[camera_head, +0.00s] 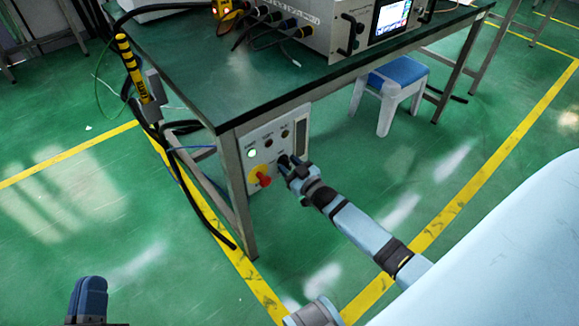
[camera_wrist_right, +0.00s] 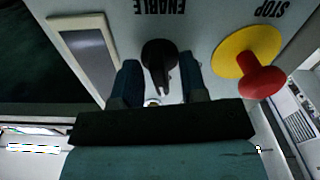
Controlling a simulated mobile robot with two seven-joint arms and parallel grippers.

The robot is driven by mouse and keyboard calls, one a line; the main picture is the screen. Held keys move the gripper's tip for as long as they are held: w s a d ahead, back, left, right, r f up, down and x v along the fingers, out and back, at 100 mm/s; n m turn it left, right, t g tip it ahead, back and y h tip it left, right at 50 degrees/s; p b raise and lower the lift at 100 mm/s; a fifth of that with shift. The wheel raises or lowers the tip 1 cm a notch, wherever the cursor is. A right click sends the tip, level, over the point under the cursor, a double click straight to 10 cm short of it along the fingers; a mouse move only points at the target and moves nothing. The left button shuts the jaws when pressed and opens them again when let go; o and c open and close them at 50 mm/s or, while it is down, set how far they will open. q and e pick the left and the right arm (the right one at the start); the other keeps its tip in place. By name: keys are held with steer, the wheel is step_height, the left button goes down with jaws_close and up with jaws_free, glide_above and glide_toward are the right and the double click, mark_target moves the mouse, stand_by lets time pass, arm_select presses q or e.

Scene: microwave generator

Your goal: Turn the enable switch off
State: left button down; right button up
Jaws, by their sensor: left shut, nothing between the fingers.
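Whether either finger touches the knob is hard to tell. In the head view the right gripper (camera_head: 288,163) hides most of the knob. My left gripper (camera_head: 88,297) is shut and empty at the bottom left, far from the panel.
A red stop button on a yellow base (camera_head: 262,176) sits beside the switch. A lit white-green button (camera_head: 252,153) is above it. Black cables (camera_head: 180,165) hang by the table leg. A blue stool (camera_head: 395,85) stands behind. The floor in front is clear.

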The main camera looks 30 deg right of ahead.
jaws_close()
